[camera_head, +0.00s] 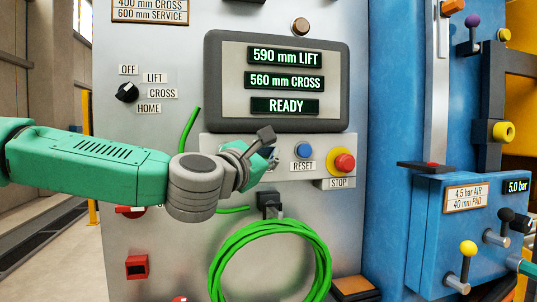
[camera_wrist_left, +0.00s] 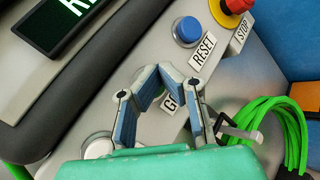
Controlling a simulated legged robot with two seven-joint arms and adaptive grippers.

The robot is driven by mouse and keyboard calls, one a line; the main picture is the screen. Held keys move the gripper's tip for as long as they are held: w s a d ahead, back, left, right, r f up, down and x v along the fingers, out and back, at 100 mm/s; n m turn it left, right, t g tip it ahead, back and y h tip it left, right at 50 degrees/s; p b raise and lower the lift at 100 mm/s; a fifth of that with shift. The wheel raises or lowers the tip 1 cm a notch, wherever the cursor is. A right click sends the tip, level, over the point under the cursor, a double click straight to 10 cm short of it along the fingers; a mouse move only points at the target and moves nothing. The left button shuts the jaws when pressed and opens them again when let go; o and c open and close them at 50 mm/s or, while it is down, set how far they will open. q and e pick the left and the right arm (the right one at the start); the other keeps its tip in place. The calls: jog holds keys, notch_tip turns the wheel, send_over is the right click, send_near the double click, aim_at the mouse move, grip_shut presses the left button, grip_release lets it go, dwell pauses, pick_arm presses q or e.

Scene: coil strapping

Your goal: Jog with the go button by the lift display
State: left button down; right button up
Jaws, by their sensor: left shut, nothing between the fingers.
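The lift display (camera_head: 286,82) reads 590 mm LIFT, 560 mm CROSS and READY; a corner of it shows in the left wrist view (camera_wrist_left: 68,20). My left gripper (camera_head: 268,142) is shut and empty, in front of the button strip below the display. In the left wrist view its fingertips (camera_wrist_left: 157,70) lie over the go button's place. The GO label (camera_wrist_left: 170,104) shows partly between the fingers, with a little green near it that looks like the go button. In the head view the gripper hides that button. I cannot tell whether the fingertips touch it. My right gripper is out of view.
The blue reset button (camera_head: 304,150) and red stop button (camera_head: 344,162) sit close right of my gripper. A selector knob (camera_head: 127,92) is at left. A coiled green cable (camera_head: 268,258) hangs below. A blue machine with levers (camera_head: 468,248) stands to the right.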

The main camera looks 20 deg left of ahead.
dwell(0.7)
pick_arm(q)
jog(key=shift+s+d+b, duration=0.35)
jog(key=shift+s+d, duration=0.05)
jog(key=shift+s, duration=0.25)
jog(key=shift+d, duration=0.1)
jog(key=shift+s+d+b, duration=0.35)
jog(key=shift+s+d, duration=0.35)
jog(key=shift+s, duration=0.35)
jog(key=shift+s+d+b, duration=0.3)
jog(key=shift+s+d, duration=0.4)
jog(key=shift+s, duration=0.3)
jog(key=shift+f, duration=0.1)
